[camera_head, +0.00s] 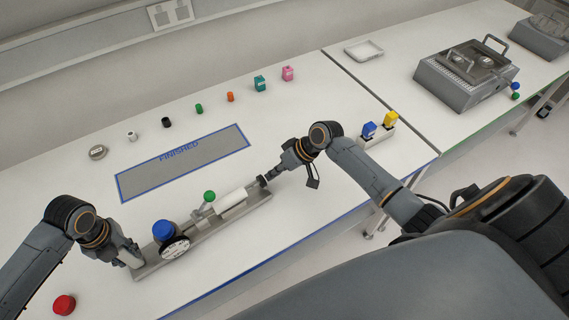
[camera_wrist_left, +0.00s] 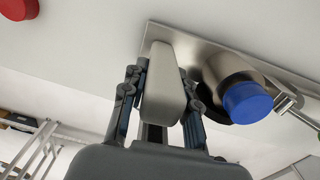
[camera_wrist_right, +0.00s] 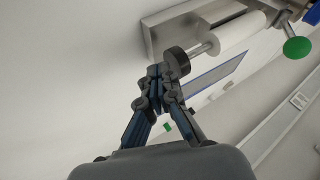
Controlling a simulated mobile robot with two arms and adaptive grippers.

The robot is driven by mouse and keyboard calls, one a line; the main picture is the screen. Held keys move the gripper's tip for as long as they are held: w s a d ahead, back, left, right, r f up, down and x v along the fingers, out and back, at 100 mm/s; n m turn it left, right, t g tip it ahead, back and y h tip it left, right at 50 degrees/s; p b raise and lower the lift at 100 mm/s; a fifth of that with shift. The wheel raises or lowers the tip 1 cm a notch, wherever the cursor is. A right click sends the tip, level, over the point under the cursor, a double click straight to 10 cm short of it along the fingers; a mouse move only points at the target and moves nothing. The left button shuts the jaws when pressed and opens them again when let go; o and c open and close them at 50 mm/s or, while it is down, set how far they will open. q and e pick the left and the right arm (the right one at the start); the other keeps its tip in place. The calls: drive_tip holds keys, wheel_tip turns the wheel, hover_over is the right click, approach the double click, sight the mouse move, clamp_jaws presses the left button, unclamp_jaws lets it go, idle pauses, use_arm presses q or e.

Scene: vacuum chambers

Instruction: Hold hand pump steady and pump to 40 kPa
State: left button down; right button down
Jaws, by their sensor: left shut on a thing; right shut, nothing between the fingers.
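The hand pump (camera_head: 205,234) lies along a grey metal base plate on the white table. It has a white cylinder (camera_head: 232,200), a green knob (camera_head: 209,196), a blue cap (camera_head: 163,230) and a round dial gauge (camera_head: 175,248) whose reading is too small to tell. My left gripper (camera_head: 133,255) is shut on the grey block handle (camera_wrist_left: 163,85) at the plate's left end. My right gripper (camera_head: 268,179) is shut with nothing between its fingers, its tips at the black plunger knob (camera_wrist_right: 177,62) on the pump's right end. I cannot tell whether they touch.
A blue-edged FINISHED mat (camera_head: 183,163) lies behind the pump. Several small coloured items stand in a row behind it. A red knob (camera_head: 64,304) is at the front left. A holder with a blue (camera_head: 370,130) and a yellow piece (camera_head: 390,118) stands right.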

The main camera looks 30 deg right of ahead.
sight(261, 193)
drive_tip(key=shift+a, duration=0.35)
drive_tip(key=shift+s+a, duration=0.15)
drive_tip(key=shift+a, duration=0.9)
drive_tip(key=shift+s+a, duration=0.1)
drive_tip(key=shift+a, duration=0.95)
drive_tip(key=d, duration=0.4)
drive_tip(key=shift+w+d, duration=0.1)
drive_tip(key=shift+w, duration=0.05)
drive_tip(key=v, duration=1)
drive_tip(key=shift+d, duration=0.2)
drive_tip(key=d, duration=0.4)
drive_tip(key=shift+w, duration=0.2)
